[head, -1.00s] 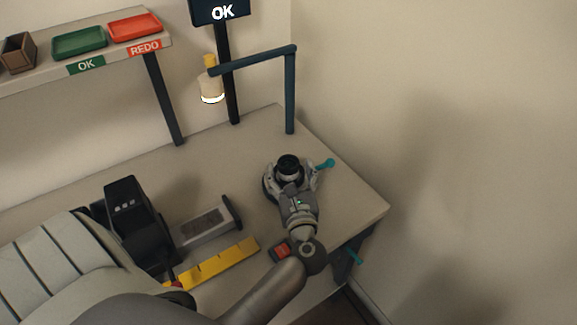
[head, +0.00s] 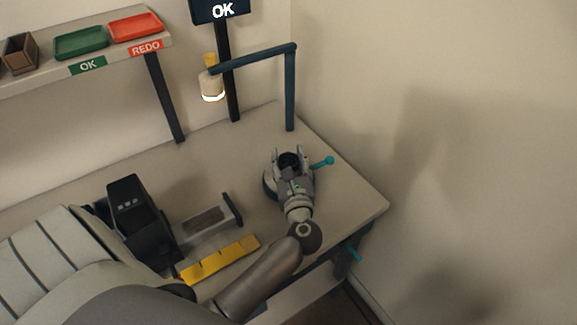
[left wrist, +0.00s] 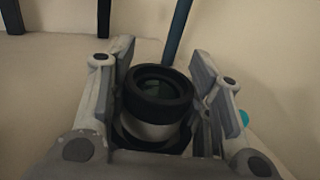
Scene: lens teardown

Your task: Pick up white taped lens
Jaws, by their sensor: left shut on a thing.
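A lens with a black rim and a pale grey-white band (left wrist: 157,95) stands between the fingers of my left gripper in the left wrist view. I cannot tell whether the pale band is tape. In the head view the lens (head: 289,160) shows as a dark round top between the fingers. My left gripper (head: 290,153) is shut on the lens, with one finger on each side. Below is a round grey holder (head: 270,186) with a teal handle (head: 323,162), partly hidden by the gripper. I cannot tell whether the lens still touches it. My right gripper is out of view.
A dark device (head: 137,215), a grey block (head: 207,222) and a yellow strip (head: 221,261) lie to the left. Green (head: 81,43) and red (head: 134,27) trays sit on the shelf.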

